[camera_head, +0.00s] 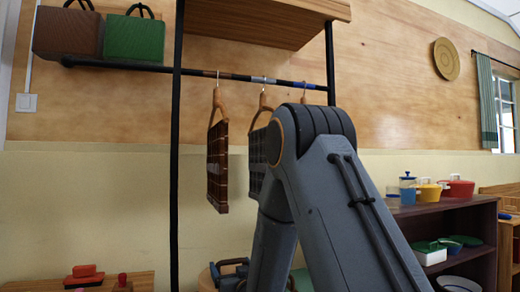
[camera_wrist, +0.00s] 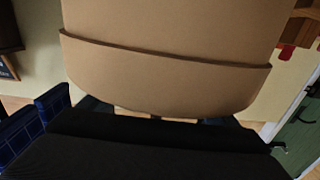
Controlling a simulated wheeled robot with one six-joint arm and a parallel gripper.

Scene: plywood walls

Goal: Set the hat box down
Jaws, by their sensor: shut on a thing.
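The hat box (camera_wrist: 160,82) is tan, with a wide overlapping lid or band whose edge curves across it. It fills the upper middle of the wrist view, and its far side is cut off by the frame. My gripper (camera_wrist: 165,119) is at the bottom of that view, shut on the near edge of the hat box. The dark body of the gripper hides part of the fingers. In the head view the hat box and gripper are not visible; my arm fills the lower middle. I cannot tell what lies beneath the box.
A clothes rack has a black rail (camera_head: 270,80) with several hangers. A dark shelf unit (camera_head: 465,225) with pots stands right. Blue checked items (camera_wrist: 35,120) lie left in the wrist view.

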